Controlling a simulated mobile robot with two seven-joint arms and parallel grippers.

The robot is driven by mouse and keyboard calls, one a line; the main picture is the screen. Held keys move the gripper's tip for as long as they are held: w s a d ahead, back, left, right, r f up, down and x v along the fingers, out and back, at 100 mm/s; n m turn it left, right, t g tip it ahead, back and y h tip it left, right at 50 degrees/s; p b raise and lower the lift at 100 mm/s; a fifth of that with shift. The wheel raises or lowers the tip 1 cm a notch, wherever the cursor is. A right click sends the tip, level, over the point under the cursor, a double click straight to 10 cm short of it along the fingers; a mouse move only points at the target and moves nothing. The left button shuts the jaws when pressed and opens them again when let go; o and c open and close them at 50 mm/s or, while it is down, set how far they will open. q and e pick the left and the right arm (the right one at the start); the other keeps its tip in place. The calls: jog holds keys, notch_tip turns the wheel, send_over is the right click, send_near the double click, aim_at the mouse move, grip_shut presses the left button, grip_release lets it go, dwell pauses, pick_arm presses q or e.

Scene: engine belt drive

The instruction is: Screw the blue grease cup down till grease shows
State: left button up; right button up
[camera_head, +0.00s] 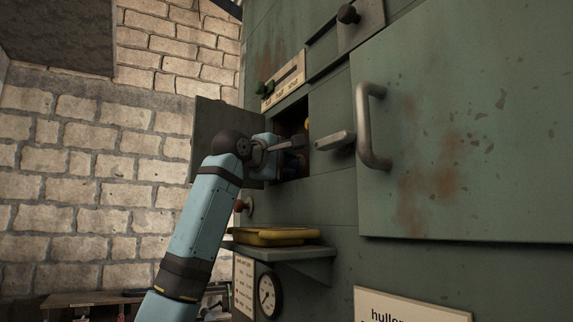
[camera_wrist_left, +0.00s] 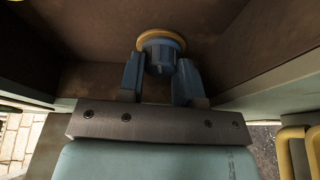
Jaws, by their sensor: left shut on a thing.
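The blue grease cup (camera_wrist_left: 161,60) shows at the top middle of the left wrist view, inside a brown-walled recess. A yellow-orange ring (camera_wrist_left: 151,38) shows around its far side; I cannot tell if it is grease or a collar. My left gripper (camera_wrist_left: 160,72) has its two blue fingers on either side of the cup and is shut on it. In the head view my left gripper (camera_head: 290,155) reaches into a small square opening in the green machine. The cup cannot be made out clearly there. My right gripper is not in view.
An open hatch door (camera_head: 213,125) stands left of the opening. A grey lever (camera_head: 335,140) and a large bar handle (camera_head: 373,125) are to its right. Below are a red knob (camera_head: 248,205), a shelf (camera_head: 318,251) with a yellow tray (camera_head: 272,237), and a gauge (camera_head: 268,295).

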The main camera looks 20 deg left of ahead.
pick_arm(q)
jog(key=shift+f, duration=0.1)
jog(key=o, duration=0.9)
jog(key=shift+o, duration=0.2)
jog(key=shift+s+a, duration=0.15)
jog(key=shift+s, duration=0.2)
jog(key=b+v, duration=0.5)
jog(key=v, duration=0.8)
